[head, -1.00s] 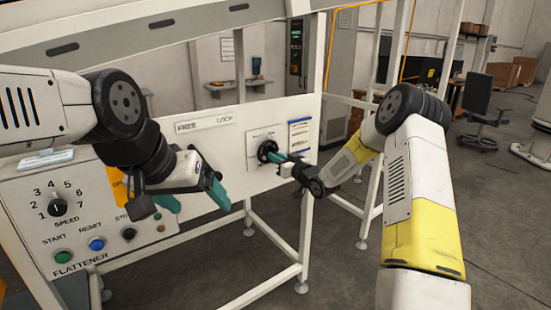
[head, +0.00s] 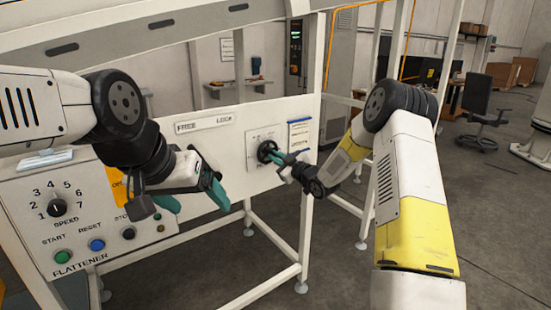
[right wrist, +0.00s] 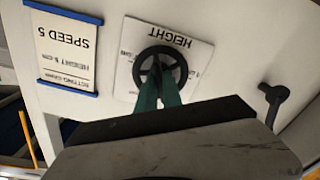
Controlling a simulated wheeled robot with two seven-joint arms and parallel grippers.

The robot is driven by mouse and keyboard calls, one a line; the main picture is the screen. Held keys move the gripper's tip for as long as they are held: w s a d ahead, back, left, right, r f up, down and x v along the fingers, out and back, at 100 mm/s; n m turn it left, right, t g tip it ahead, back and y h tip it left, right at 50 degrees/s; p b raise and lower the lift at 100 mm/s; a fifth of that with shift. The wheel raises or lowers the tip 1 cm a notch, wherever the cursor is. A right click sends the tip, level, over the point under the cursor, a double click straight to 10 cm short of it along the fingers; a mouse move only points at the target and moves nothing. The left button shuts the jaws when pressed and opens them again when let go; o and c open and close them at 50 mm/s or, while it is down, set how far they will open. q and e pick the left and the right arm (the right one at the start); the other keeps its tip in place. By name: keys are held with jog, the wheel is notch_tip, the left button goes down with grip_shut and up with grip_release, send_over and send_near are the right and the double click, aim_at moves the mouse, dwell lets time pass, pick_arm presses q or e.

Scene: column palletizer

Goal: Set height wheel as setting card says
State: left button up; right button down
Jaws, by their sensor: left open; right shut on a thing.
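The black height wheel (head: 267,151) sits on a white plate on the machine's front panel. In the right wrist view the wheel (right wrist: 160,68) appears upside down under the word HEIGHT. My right gripper (head: 274,155) is shut on the wheel; its green fingers (right wrist: 159,92) reach onto the wheel's middle. The fingers hide part of the wheel and its scale. The setting card (head: 299,135) hangs right of the wheel. In the right wrist view the card (right wrist: 68,45) reads SPEED 5; its height line is too small to read surely. My left gripper (head: 193,198) is open and empty before the panel.
The speed knob (head: 57,208), green start button (head: 63,257) and blue reset button (head: 97,245) are on the left panel. A black lever (right wrist: 272,102) stands beside the wheel plate in the right wrist view.

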dwell(0.3)
jog(key=c, duration=1.5)
grip_release()
jog(key=shift+d, duration=0.1)
jog(key=v, duration=0.7)
jog(key=shift+s+d, duration=0.2)
jog(key=shift+s, duration=0.1)
